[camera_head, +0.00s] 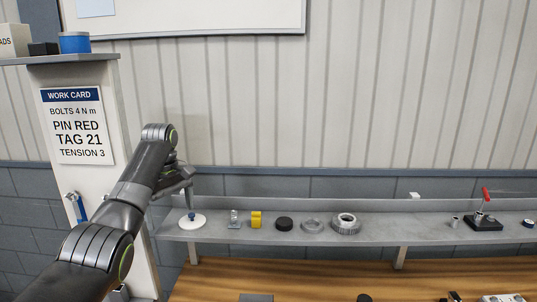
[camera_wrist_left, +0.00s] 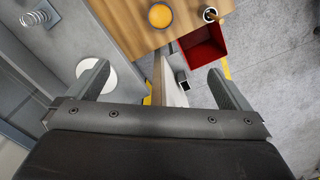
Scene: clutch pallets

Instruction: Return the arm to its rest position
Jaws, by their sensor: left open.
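My left arm comes in from the left in the head view and reaches up in front of the wall. Part of a white disc (camera_wrist_left: 103,72) shows behind the left finger. My right gripper is in neither view.
A post with a work card (camera_head: 72,126) stands close left of the arm. A red bin (camera_wrist_left: 205,52) shows in the wrist view.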

